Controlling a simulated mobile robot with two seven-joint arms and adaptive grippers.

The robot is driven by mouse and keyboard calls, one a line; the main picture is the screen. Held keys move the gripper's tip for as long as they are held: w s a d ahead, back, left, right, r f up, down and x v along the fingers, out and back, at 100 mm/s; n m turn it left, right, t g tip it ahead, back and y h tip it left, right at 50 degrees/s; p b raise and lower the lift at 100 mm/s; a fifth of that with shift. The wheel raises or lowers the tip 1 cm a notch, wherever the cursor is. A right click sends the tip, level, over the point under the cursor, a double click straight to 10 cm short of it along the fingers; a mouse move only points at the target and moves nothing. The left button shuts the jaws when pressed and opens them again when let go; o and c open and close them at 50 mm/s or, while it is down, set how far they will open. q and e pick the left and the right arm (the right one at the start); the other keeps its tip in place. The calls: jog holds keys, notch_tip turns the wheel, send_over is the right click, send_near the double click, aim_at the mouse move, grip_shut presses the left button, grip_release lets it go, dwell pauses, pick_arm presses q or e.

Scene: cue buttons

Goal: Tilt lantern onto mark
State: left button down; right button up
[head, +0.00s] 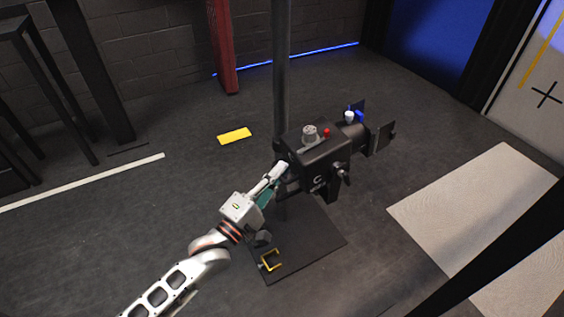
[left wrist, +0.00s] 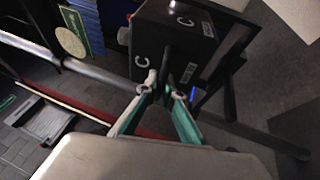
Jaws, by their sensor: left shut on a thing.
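The lantern (head: 320,165) is a black box-shaped stage light marked with a white C, mounted on a dark upright pole (head: 282,70). Its nose and flaps point to the right. A grey knob and a red button sit on its top. In the left wrist view the lantern (left wrist: 185,35) fills the upper middle. My left gripper (head: 282,170) is at its rear left side, and its fingers (left wrist: 167,90) are closed on a slim dark handle below the body. A black cross mark (head: 546,95) is on the pale panel at upper right. My right gripper is out of view.
A dark base plate (head: 325,240) with a yellow bracket (head: 271,260) lies below the lantern. Yellow tape (head: 234,136) and a white line (head: 85,182) mark the floor. A dark stool (head: 45,75) stands at left. A pale floor panel (head: 470,215) lies at right.

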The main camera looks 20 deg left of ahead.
pick_arm(q)
jog(key=c, duration=2.2)
grip_release()
jog(key=shift+o, duration=0.2)
jog(key=v, duration=1.2)
